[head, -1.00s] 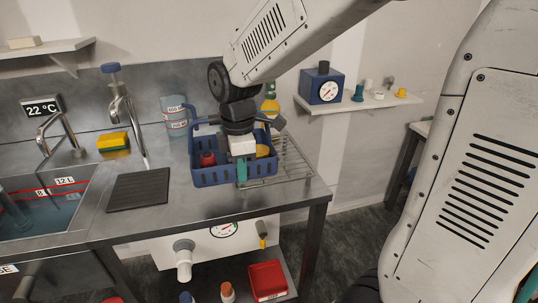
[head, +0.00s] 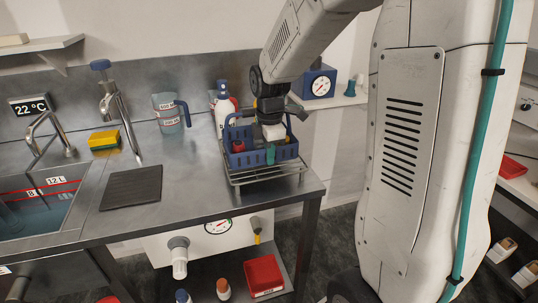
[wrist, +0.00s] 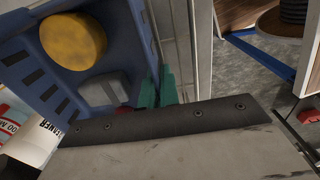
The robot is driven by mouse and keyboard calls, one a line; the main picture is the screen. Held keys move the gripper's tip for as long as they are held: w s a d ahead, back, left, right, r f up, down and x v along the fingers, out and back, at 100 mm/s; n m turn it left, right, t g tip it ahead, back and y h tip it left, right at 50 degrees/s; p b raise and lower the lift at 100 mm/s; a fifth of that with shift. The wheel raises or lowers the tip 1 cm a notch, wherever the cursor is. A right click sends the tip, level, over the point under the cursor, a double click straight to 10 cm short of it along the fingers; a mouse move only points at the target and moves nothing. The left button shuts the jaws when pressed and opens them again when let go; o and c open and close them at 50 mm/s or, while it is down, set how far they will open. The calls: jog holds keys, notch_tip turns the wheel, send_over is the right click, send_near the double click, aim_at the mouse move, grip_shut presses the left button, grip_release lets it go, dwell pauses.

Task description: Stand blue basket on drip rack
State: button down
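The blue basket (head: 285,152) is upright over the wire drip rack (head: 238,182) at the right end of the steel bench. A red item (head: 238,147) shows inside it. My gripper (head: 270,154) is at the basket's near side, with a teal fingertip in front of the wall. In the wrist view the basket (wrist: 30,75) holds a round yellow item (wrist: 72,42) and a grey block. The two teal fingers (wrist: 156,88) are close together at the basket's wall, one on each side. Whether the basket's bottom touches the rack is hard to tell.
A white bottle (head: 222,105) stands close behind the basket, with a measuring jug (head: 170,115) left of it. A dark mat (head: 132,188), a sponge (head: 103,139) and the sink lie further left. The bench between mat and rack is clear. A shelf with a blue gauge box (head: 320,84) is behind right.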

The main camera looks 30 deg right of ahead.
jog(key=shift+f, duration=0.2)
jog(key=c, duration=1.6)
grip_release()
jog(key=shift+c, duration=0.2)
notch_tip(320, 180, up, 11)
jog(key=shift+r, duration=0.45)
jog(key=s+a+m, duration=0.3)
jog(key=s+m, duration=0.2)
jog(key=s, duration=0.3)
jog(key=s+a+m, duration=0.3)
jog(key=s+m, duration=0.2)
jog(key=s, duration=0.3)
jog(key=s+a+m+t, duration=0.1)
jog(key=s+a+m, duration=0.2)
jog(key=s, duration=0.5)
jog(key=shift+s+a+f+m, duration=0.15)
jog(key=shift+s+f+m, duration=0.2)
jog(key=shift+m, duration=0.55)
